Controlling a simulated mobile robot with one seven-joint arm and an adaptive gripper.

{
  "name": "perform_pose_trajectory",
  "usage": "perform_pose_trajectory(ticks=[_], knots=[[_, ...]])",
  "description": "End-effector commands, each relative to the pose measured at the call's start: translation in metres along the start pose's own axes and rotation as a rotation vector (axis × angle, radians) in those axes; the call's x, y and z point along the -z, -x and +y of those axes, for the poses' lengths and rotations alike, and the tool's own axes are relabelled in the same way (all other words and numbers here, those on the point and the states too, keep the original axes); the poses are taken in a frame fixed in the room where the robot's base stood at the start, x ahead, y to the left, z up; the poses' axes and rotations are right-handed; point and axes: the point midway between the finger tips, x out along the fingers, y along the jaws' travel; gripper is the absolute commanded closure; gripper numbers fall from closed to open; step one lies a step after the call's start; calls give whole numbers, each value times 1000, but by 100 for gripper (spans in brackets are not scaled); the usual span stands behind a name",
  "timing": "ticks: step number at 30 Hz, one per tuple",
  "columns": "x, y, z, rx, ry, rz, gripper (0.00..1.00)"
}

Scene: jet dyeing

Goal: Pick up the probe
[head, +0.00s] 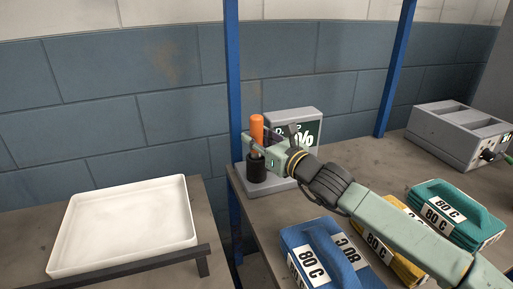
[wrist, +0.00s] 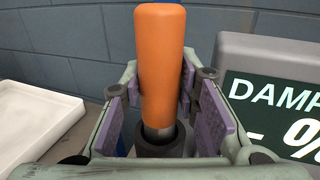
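The probe has an orange handle (head: 257,130) and stands upright in a black round holder (head: 256,168) on the grey damp meter's base. In the wrist view the orange handle (wrist: 160,65) fills the middle, with its metal collar and the dark holder (wrist: 160,140) below it. My gripper (head: 258,148) is at the handle, reaching in from the right. In the wrist view my gripper (wrist: 160,105) is open, with its purple pads on both sides of the handle and gaps beside it. The probe's lower end is hidden in the holder.
The damp meter's display (head: 293,130) stands right behind my gripper. Blue (head: 325,255), yellow (head: 395,262) and green (head: 455,215) "80 C" blocks lie nearer on the table. A white tray (head: 125,225) is on the left table. A blue post (head: 234,100) rises just left of the probe.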

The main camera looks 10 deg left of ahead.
Motion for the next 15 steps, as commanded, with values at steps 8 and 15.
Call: perform_pose_trajectory(ticks=[8, 15], knots=[[0, 0, 0, 0, 0, 0, 92], [-1, 0, 0, 0, 1, -1, 100]])
